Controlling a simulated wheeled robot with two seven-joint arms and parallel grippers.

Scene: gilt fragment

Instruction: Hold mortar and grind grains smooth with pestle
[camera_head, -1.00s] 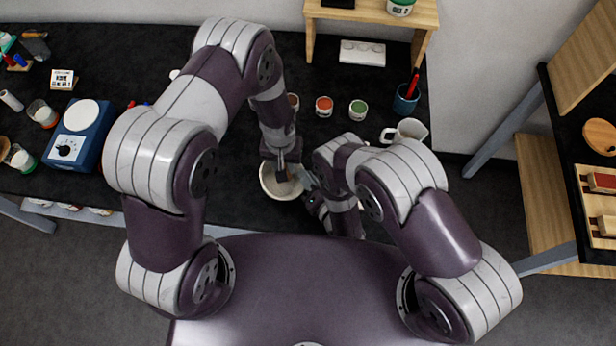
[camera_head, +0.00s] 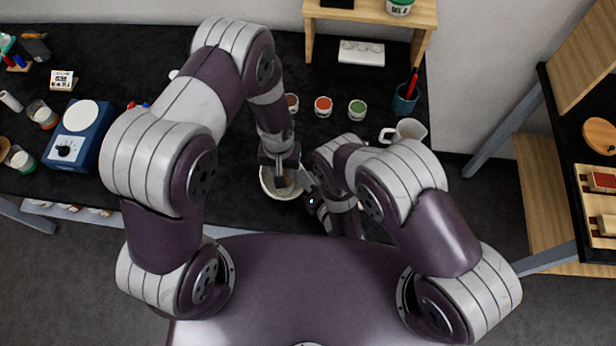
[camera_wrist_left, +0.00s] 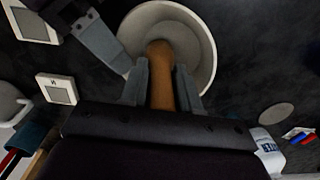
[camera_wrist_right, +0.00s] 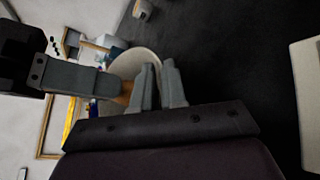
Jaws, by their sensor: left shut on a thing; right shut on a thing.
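The mortar is a pale round bowl (camera_head: 280,193) on the dark table, in front of my body. The pestle is a brown wooden rod (camera_wrist_left: 162,56). My left gripper (camera_wrist_left: 163,82) is shut on the pestle, whose lower end is inside the mortar (camera_wrist_left: 204,40). My right gripper (camera_wrist_right: 160,76) is shut on the mortar's wall (camera_wrist_right: 128,64) at its right side in the head view. The grains cannot be made out; the pestle and the grippers cover much of the bowl's inside.
Small cups, one orange-red (camera_head: 323,106) and one green (camera_head: 357,109), stand behind the mortar. A white mug (camera_head: 408,130) and a blue cup with a red stick (camera_head: 405,103) stand at the back right. A blue device (camera_head: 78,135) stands at the left.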

